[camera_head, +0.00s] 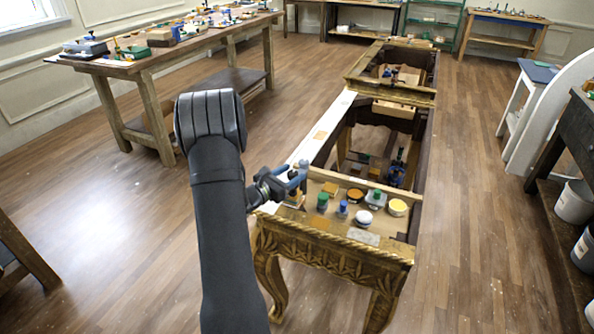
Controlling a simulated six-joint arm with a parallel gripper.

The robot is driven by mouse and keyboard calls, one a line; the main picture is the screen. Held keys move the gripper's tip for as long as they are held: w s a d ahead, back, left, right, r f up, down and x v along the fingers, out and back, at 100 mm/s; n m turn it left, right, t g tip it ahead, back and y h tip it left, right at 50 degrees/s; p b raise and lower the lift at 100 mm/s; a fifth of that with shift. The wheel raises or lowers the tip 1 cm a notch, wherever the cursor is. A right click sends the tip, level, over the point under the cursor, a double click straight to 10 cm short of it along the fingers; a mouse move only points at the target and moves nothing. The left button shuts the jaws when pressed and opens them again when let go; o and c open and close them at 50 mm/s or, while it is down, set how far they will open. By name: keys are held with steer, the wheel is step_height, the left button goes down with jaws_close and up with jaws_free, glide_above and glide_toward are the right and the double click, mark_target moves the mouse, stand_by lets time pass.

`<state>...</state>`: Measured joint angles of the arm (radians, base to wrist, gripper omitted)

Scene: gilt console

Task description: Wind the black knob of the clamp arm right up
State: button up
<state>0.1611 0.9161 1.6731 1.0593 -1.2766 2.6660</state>
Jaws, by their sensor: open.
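My gripper (300,178) is at the near left corner of the gilt console (330,250), low over its top. It is open, and I see nothing between its fingers. I cannot make out the clamp arm or its black knob for certain. A small upright dark and blue fitting (397,170) stands inside the console's open frame, to the right of and beyond my gripper; it is too small to tell whether it is the clamp. My gripper and wrist hide part of the console's left edge.
Several small jars and lidded pots, one with a white lid (364,217), stand on the console's near top, close right of my gripper. A pale strip (318,130) runs along its left side. A workbench (140,68) stands at left; open floor lies between.

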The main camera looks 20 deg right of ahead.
steer(key=shift+x, duration=1.65)
steer(key=c, duration=1)
steer(key=shift+o, duration=0.2)
steer(key=shift+w+a+r+n+t+y, duration=0.1)
steer(key=shift+n+t+y, duration=0.65)
steer(key=shift+t, duration=0.3)
steer(key=shift+w+n+t+y, duration=0.1)
steer(key=shift+n+t+y, duration=0.45)
steer(key=shift+n+t, duration=0.4)
steer(key=shift+w+a+n+t+y, duration=0.1)
steer(key=shift+a+n+t+y, duration=0.05)
steer(key=shift+n+t+y, duration=0.7)
steer(key=o, duration=1)
steer(key=shift+c, duration=0.2)
